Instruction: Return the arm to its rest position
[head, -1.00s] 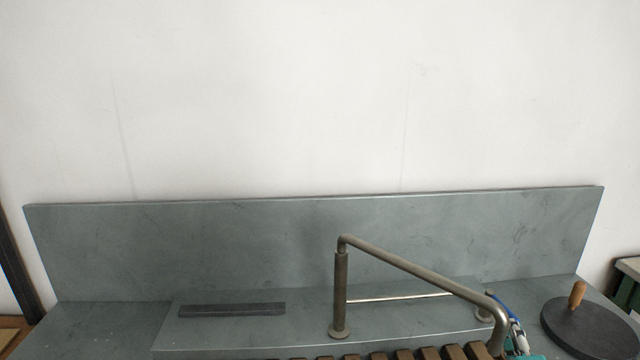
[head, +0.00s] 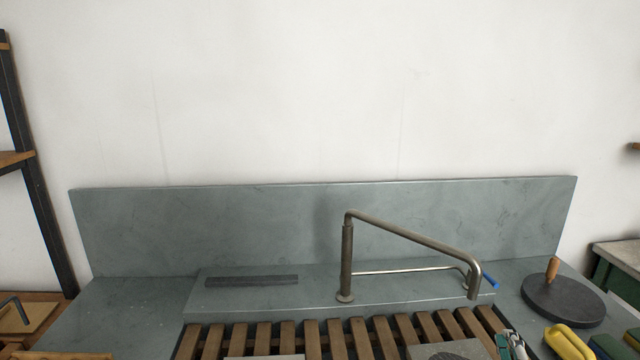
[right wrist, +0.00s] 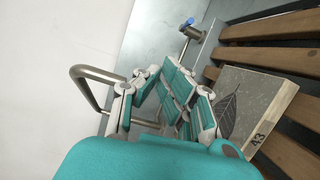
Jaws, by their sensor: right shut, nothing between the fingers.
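My right gripper (head: 512,346) shows at the bottom right of the head view, below the tap's spout, over the right end of the slatted rack. In the right wrist view its teal and grey fingers (right wrist: 178,98) are shut with nothing between them. They are apart from the metal tap (head: 410,240) and its blue lever (head: 490,280). The lever also shows at the top of the right wrist view (right wrist: 188,22). My left gripper is in neither view now.
A wooden slatted rack (head: 342,336) lies before the grey backsplash (head: 250,225). A stone slab with a leaf print and "43" (right wrist: 262,95) lies on it. A dark disc (head: 575,308) with a wooden handle and a yellow object (head: 567,342) are at the right.

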